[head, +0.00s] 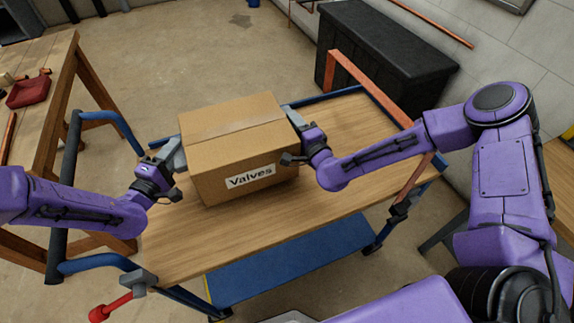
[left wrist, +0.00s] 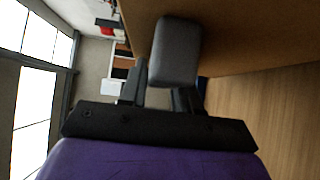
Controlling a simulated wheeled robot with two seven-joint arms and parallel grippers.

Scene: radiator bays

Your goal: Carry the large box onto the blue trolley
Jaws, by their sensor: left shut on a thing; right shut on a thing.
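The large box (head: 232,150) is brown cardboard with a white "Valves" label on its near side. It is over the wooden deck of the blue trolley (head: 190,250); I cannot tell whether its base touches the deck. My left gripper (head: 170,165) is shut at the box's left side, on a grey handle. In the left wrist view, the grey handle (left wrist: 176,50) shows between the fingers against the brown box wall (left wrist: 235,30). My right gripper (head: 299,138) is shut at the box's right side, its fingers partly hidden.
A wooden workbench (head: 50,60) with a red tray (head: 28,92) stands at the left. A black chest (head: 385,50) is behind the trolley by the wall. An orange bar frame (head: 370,85) rises at the trolley's right end. The deck in front of the box is clear.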

